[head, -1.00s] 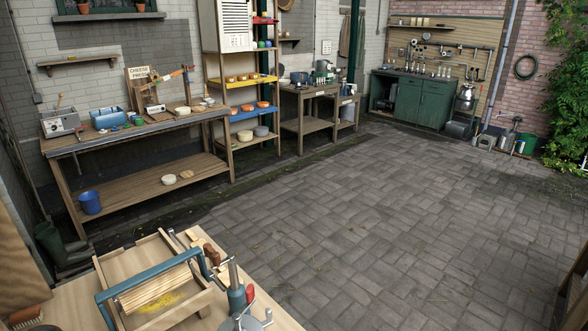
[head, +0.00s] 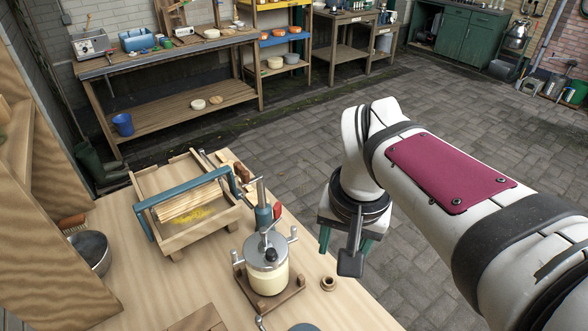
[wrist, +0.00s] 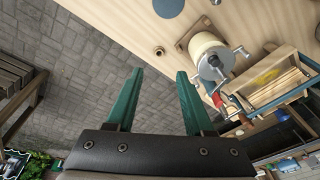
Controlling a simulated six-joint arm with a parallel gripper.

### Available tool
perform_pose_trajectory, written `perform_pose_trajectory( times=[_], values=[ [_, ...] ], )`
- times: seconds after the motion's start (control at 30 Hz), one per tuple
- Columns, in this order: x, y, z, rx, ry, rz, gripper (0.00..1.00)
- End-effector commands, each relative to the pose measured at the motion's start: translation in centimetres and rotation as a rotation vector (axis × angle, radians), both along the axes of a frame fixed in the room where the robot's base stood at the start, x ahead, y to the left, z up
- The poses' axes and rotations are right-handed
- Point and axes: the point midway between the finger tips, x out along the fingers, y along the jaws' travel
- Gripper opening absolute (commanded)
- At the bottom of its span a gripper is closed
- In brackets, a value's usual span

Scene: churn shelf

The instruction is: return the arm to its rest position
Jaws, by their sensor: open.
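My gripper (wrist: 157,88) is open in the wrist view, with its two green fingers apart and nothing between them. In the head view my gripper (head: 345,242) hangs off the right edge of the wooden bench (head: 232,290), over the paved floor, with its green fingers partly hidden behind a dark grey part. My white arm comes in from the right. The butter churn (head: 268,270), a jar with a metal lid and crank, stands on the bench left of the gripper and apart from it. The churn also shows in the wrist view (wrist: 205,50).
A small wooden ring (head: 328,283) lies near the bench's right edge. A metal bowl (head: 90,250) sits at the left. Paved floor (head: 290,140) is open beyond the bench.

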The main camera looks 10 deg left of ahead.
Motion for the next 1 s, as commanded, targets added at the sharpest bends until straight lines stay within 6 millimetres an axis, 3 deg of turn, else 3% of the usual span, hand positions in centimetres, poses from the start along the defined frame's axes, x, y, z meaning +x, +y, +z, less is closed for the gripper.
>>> perform_pose_trajectory(
  times=[0.1, 0.2, 0.3, 0.4, 0.57, 1.0],
  values=[
    [6.1, 4.5, 1.4, -0.038, -0.087, 0.109, 0.53],
    [9.7, 8.1, 2.1, -0.056, -0.154, 0.176, 0.53],
    [12.0, 10.8, 2.5, -0.067, -0.203, 0.223, 0.53],
    [13.1, 12.3, 2.7, -0.072, -0.23, 0.247, 0.53],
    [13.4, 12.7, 1.4, -0.074, -0.236, 0.253, 0.53],
    [13.3, 12.6, -6.8, -0.073, -0.235, 0.25, 0.53]
  ],
)
